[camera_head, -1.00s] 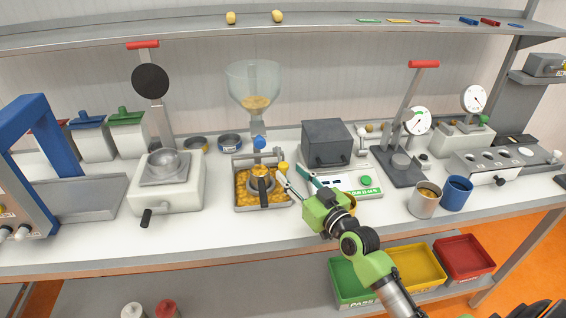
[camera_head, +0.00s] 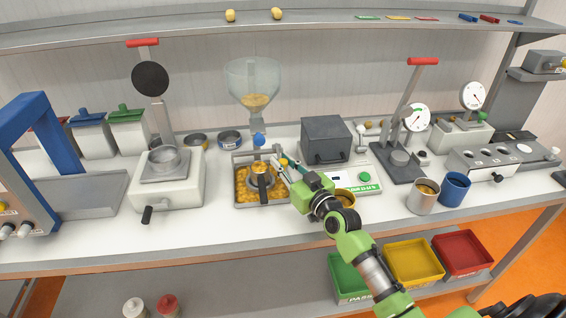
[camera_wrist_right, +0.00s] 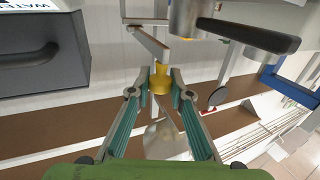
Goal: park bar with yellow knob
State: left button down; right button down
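The yellow knob (camera_head: 284,162) shows in the head view at the right edge of the tray (camera_head: 236,193) of yellow pieces, under the hopper (camera_head: 254,78). In the right wrist view the knob (camera_wrist_right: 160,79) is at the end of a grey metal bar (camera_wrist_right: 149,43). My right gripper (camera_head: 283,166) is at the knob, reaching in from the right. In the wrist view my right gripper (camera_wrist_right: 160,88) has its two fingertips on either side of the knob, with narrow gaps, so it looks open around it. My left gripper is not in view.
A black-handled cup (camera_head: 262,183) sits in the tray beside the knob. A dark grey box (camera_head: 326,140) and a scale with a green button (camera_head: 364,177) stand to the right. A white press (camera_head: 180,188) stands to the left. The bench front before the tray is clear.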

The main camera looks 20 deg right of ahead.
jog(key=shift+w+a, duration=0.1)
jog(key=shift+a, duration=0.2)
jog(key=w+a+p, duration=0.3)
jog(key=a, duration=0.9)
jog(key=shift+w+a+p, duration=0.15)
jog(key=shift+w+p, duration=0.05)
jog(key=shift+p, duration=0.1)
jog(key=c, duration=1.9)
grip_release()
jog(key=shift+a, duration=0.1)
jog(key=shift+w+a, duration=0.1)
jog(key=shift+w, duration=0.05)
jog(key=s, duration=0.4)
jog(key=s+d, duration=0.1)
jog(key=s, duration=0.7)
jog(key=shift+d, duration=0.2)
